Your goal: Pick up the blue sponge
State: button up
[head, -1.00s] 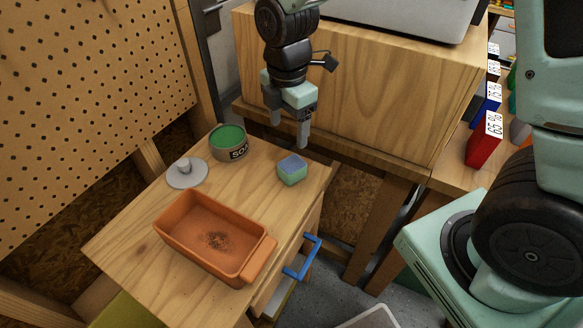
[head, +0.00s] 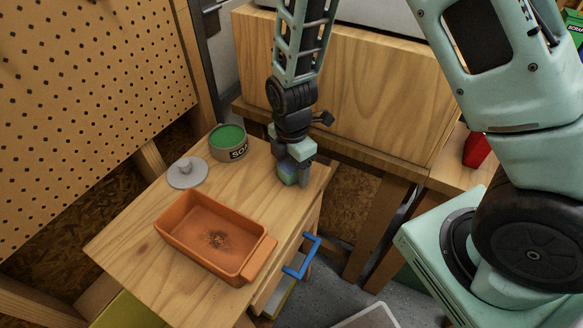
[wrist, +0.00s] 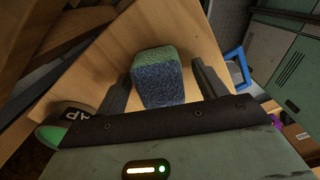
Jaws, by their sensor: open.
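The blue sponge (wrist: 158,84), a small block with a blue face and a green side, stands on the wooden cabinet top. In the wrist view it sits between the two fingers of my gripper (wrist: 160,88), with a gap to the right finger and little or no gap to the left one. In the head view my gripper (head: 291,177) is low over the cabinet top at its back right, and it partly hides the sponge (head: 287,173). The gripper is open around the sponge.
An orange dish (head: 178,222) with a dark stain lies in front. A green-filled soap tin (head: 229,155) and a grey knobbed lid (head: 187,175) stand left of my gripper. A large wooden box (head: 375,95) rises behind. A blue drawer handle (head: 303,262) sticks out at right.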

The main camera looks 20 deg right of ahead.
jog(key=c, duration=1.1)
jog(key=shift+r, duration=0.1)
notch_tip(320, 180, up, 10)
jog(key=shift+f, duration=0.1)
jog(key=o, duration=0.4)
jog(key=shift+c, duration=1.3)
